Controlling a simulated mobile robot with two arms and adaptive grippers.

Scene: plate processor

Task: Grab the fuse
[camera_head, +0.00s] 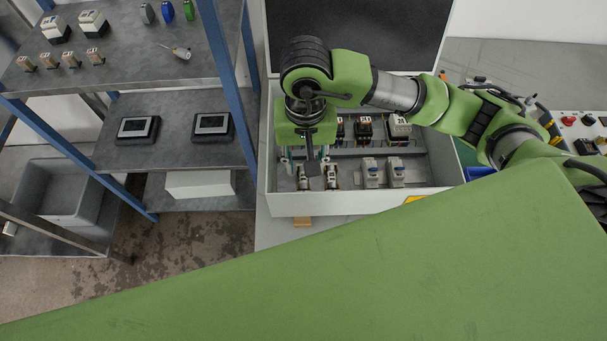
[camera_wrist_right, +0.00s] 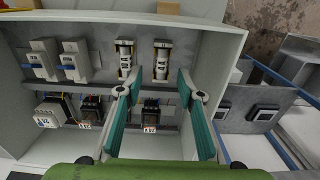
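Two fuses, whitish cylinders in holders, sit side by side in the grey cabinet (camera_head: 440,160). In the right wrist view one fuse (camera_wrist_right: 162,60) lies beyond the gap between my fingertips. The other fuse (camera_wrist_right: 125,58) is beside it, near the left finger. In the head view the fuse on the right (camera_head: 331,177) and the fuse on the left (camera_head: 304,178) are partly behind the gripper. My right gripper (camera_wrist_right: 160,95) is open and empty, its teal-padded fingers spread. In the head view the right gripper (camera_head: 306,165) hangs over the cabinet. My left gripper is not in view.
Beside the fuses are two light breakers (camera_head: 384,172); black contactors (camera_head: 362,130) line the row behind. The cabinet's front wall (camera_head: 340,204) stands near the gripper. A blue-framed shelf (camera_head: 135,60) at the left holds small parts and two displays (camera_head: 212,123).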

